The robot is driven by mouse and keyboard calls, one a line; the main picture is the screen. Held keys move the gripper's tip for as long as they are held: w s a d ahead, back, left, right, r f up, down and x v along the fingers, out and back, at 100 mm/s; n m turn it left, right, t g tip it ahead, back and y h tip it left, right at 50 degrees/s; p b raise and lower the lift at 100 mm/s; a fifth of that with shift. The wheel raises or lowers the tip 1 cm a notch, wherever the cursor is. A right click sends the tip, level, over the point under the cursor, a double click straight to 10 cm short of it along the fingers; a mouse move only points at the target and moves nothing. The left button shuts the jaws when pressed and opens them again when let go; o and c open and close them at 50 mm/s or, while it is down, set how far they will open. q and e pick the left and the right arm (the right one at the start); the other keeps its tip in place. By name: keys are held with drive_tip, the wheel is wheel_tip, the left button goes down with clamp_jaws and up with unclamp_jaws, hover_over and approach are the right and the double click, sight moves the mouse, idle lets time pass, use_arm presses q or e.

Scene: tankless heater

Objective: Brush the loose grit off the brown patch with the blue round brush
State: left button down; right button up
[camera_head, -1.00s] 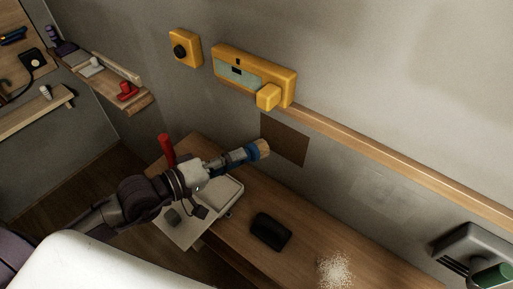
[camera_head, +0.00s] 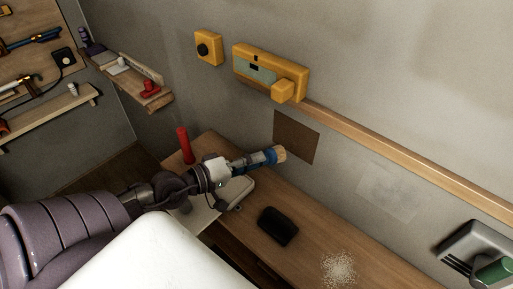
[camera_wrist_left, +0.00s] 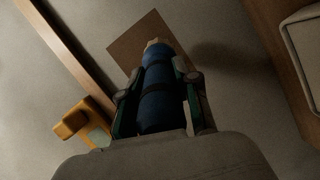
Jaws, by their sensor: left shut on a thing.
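The brown patch (camera_head: 299,134) is a dark square on the wall under the wooden rail. It also shows in the left wrist view (camera_wrist_left: 128,48). My left gripper (camera_head: 242,163) is shut on the blue round brush (camera_head: 262,158), whose pale bristle end points toward the patch. In the left wrist view the brush (camera_wrist_left: 160,92) lies between the fingers (camera_wrist_left: 158,100), and its tip overlaps the patch's lower right part. I cannot tell whether the bristles touch it. Loose grit on the patch is too small to make out. My right gripper is not in view.
A black block (camera_head: 278,226) and a pale speckled pile (camera_head: 339,268) lie on the wooden bench (camera_head: 305,238). A yellow unit (camera_head: 268,72) is on the wall above the patch. A red cylinder (camera_head: 184,146) stands left of my gripper. A grey holder (camera_head: 470,246) is at the right.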

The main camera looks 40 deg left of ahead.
sight(266, 152)
use_arm(q)
drive_tip(key=shift+w+r, duration=0.15)
drive_tip(key=shift+w, duration=0.1)
drive_tip(key=shift+w+d, duration=0.1)
drive_tip(key=shift+w, duration=0.25)
drive_tip(key=shift+w+p, duration=0.35)
drive_tip(key=shift+w, duration=0.3)
drive_tip(key=shift+w+d, duration=0.1)
drive_tip(key=shift+w, duration=0.4)
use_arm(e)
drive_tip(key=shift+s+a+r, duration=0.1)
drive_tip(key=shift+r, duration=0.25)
use_arm(q)
drive_tip(key=shift+w, duration=0.3)
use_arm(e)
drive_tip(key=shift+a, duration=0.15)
